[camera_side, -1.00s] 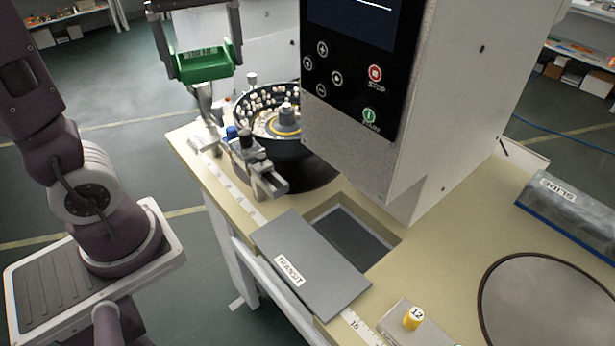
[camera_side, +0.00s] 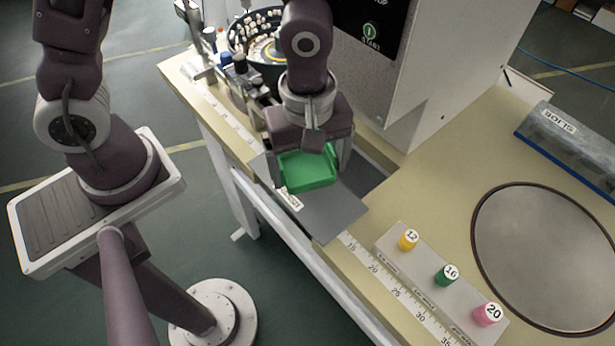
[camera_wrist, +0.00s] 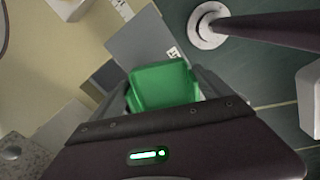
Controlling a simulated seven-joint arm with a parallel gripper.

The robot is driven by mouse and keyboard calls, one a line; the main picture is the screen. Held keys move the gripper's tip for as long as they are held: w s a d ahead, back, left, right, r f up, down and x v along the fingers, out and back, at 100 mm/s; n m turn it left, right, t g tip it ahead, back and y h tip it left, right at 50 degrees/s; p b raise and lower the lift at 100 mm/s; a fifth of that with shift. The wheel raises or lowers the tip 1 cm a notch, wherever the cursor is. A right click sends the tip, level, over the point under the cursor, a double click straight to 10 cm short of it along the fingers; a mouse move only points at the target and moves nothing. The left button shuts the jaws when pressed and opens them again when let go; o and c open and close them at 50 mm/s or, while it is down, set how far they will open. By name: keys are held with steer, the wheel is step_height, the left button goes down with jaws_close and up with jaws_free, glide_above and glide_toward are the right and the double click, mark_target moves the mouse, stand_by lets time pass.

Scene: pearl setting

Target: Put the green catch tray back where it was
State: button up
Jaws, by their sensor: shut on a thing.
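The green catch tray (camera_side: 307,169) is held in my gripper (camera_side: 312,165), whose fingers are shut on it at its sides. A dark recess (camera_side: 368,180) in the table shows beside the plate, partly hidden by my gripper.
The bowl feeder (camera_side: 240,40) with small pale parts stands at the back left. The machine housing (camera_side: 425,80) rises right of my gripper. A block with yellow, green and pink plugs (camera_side: 405,262), a round plate (camera_side: 540,265) and the SLIDE box (camera_side: 570,145) lie to the right.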

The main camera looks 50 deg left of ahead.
mark_target(309, 178)
steer(key=shift+f, duration=1.8)
steer(key=shift+f, duration=0.1)
steer(key=o, duration=1.2)
step_height(309, 178, up, 12)
steer(key=s+a+r+m+t, duration=0.5)
steer(key=s+a+r+m, duration=0.4)
steer(key=a+r+m, duration=0.2)
steer(key=shift+s+a+m, duration=0.4)
steer(key=shift+a+m, duration=0.55)
steer(key=shift+m, duration=0.25)
